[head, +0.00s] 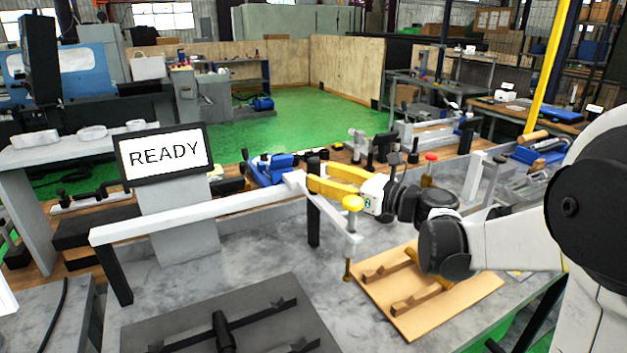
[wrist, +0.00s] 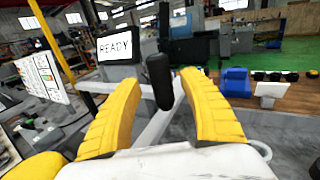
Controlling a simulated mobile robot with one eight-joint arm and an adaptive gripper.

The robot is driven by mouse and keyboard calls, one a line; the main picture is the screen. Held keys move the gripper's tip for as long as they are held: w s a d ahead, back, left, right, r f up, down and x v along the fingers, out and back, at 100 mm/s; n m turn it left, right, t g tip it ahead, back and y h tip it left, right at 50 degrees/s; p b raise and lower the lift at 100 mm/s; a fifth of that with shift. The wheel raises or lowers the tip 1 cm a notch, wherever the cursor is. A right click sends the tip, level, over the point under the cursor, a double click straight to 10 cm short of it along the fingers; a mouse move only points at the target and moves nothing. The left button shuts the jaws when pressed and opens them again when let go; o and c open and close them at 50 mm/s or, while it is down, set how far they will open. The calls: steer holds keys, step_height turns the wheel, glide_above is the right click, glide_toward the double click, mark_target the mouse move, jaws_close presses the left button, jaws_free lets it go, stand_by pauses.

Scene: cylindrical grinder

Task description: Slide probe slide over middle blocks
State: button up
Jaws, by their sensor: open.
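A pale rail (head: 200,212) runs across the grey bench. A black upright handle (head: 313,163) stands at the rail's right end. My gripper (head: 310,178) has its yellow fingers open there. In the wrist view the black handle (wrist: 158,80) shows between the spread fingers, with gaps on both sides. The tan board (head: 440,300) bears brown blocks (head: 415,302); which blocks are the middle ones I cannot tell.
A dark plate (head: 270,335) with black fittings lies at the front. A READY screen (head: 165,152) stands behind the rail's left part. Blue clamps (head: 270,168) and a red-topped part (head: 431,158) stand at the back. Bare bench shows between rail and board.

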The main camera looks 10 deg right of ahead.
steer(key=shift+x, duration=1.4)
jaws_close()
steer(key=s+a, duration=0.3)
steer(key=a, duration=1)
steer(key=s+a+p, duration=0.1)
steer(key=s+a, duration=0.3)
steer(key=a, duration=0.9)
steer(key=shift+a+p, duration=0.25)
steer(key=shift+p, duration=0.05)
steer(key=shift+s, duration=0.1)
jaws_free()
steer(key=shift+d, duration=0.1)
